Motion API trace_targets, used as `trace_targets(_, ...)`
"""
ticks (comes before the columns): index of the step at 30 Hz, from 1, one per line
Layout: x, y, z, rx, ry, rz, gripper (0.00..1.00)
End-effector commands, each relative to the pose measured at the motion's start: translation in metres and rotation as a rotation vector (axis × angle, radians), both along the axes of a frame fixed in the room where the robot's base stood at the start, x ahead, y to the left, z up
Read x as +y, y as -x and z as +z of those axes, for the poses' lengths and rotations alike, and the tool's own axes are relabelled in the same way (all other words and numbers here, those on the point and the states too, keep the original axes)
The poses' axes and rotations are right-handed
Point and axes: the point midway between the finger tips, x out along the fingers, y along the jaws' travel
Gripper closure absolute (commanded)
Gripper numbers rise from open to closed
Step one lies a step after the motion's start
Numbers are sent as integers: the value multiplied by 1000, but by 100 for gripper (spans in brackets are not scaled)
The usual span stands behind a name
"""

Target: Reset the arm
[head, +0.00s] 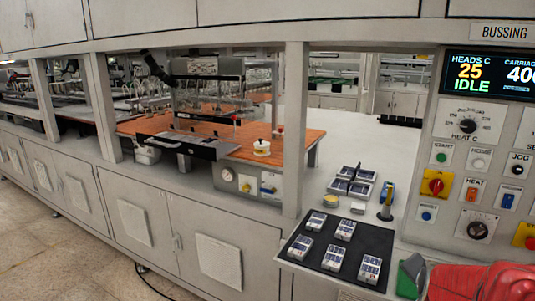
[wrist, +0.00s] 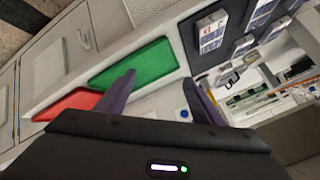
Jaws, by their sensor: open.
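My gripper (wrist: 158,77) shows in the wrist view with its two dark fingers spread apart and nothing between them. A green panel (wrist: 135,64) lies beyond the fingertips, with a red panel (wrist: 72,104) to its left. I cannot tell how far the fingers are above them.
A black mat (head: 376,239) with several small blue-and-white packs lies on the bench at lower right. The control panel (head: 467,170) is at right, with a screen reading IDLE. Posts (head: 294,130) divide the bench openings.

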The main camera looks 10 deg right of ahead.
Motion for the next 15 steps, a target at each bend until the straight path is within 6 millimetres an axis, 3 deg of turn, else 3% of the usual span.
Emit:
trace_targets(8,86,46,-5,309,63,341,39)
trace_targets(15,162,96,4,498,116,662,39)
